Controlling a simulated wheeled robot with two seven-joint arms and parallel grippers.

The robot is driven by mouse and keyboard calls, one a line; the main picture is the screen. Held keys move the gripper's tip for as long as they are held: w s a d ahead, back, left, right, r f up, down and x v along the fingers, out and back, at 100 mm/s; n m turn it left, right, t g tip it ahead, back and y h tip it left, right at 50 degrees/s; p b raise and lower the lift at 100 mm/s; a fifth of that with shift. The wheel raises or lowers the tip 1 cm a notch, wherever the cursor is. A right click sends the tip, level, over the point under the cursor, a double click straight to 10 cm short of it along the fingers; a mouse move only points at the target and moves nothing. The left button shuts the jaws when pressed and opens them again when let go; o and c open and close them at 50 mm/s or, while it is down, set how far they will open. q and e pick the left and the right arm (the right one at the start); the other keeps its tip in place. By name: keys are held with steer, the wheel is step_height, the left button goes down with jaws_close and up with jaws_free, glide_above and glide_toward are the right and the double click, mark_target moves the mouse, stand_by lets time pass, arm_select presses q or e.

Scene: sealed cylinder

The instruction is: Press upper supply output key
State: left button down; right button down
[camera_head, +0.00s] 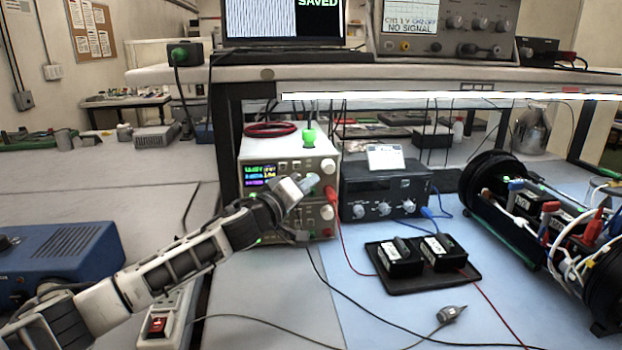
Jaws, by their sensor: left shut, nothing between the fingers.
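Two cream bench supplies are stacked under the shelf. The upper supply (292,154) has a lit display with coloured digits and knobs on its right side. The lower supply (318,233) is mostly hidden behind my left gripper and arm. My left gripper (309,183) is shut and empty. Its tip is in front of the upper supply's lower front panel, just left of the knobs; I cannot tell whether it touches. The output key cannot be made out, and the gripper covers part of that panel. My right gripper is not in view.
A black supply box (384,190) stands right of the stack. Two black modules sit on a dark tray (445,284) on the blue mat, with red and black cables across it. A cylinder frame (505,205) with wiring lies at right. A shelf (430,74) overhangs the stack.

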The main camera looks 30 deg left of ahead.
arm_select(q)
steer(key=shift+s+d, duration=0.45)
steer(key=shift+s, duration=0.15)
steer(key=s+d, duration=0.1)
steer(key=s, duration=0.1)
steer(key=s+d, duration=0.2)
steer(key=shift+p, duration=0.35)
steer(key=shift+f, duration=0.1)
stand_by(0.7)
